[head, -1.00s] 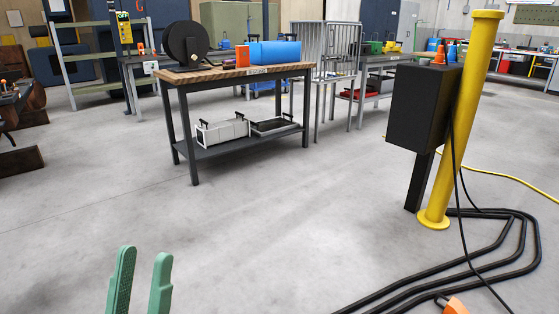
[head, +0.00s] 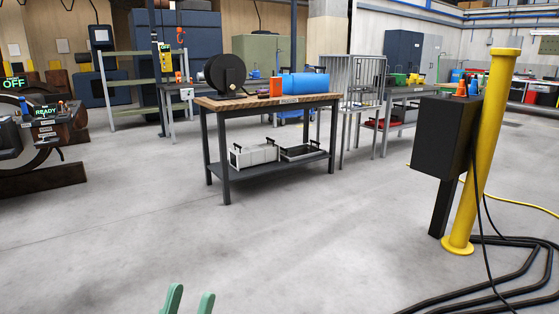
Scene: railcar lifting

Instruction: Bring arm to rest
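My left gripper (head: 189,301) shows at the bottom edge of the head view, left of the middle. Only the tips of its two green fingers are in the picture. The fingers stand apart with bare floor visible between them, and nothing is held there. It is over open floor, well in front of the workbench and touching nothing. My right gripper is not in the picture.
A wood-topped workbench (head: 268,98) stands ahead with a black reel (head: 225,72) and a blue cylinder (head: 304,84). A yellow post (head: 482,150) and black box (head: 443,128) stand right, with black cables (head: 520,262) on the floor. Grey floor (head: 330,240) between is clear.

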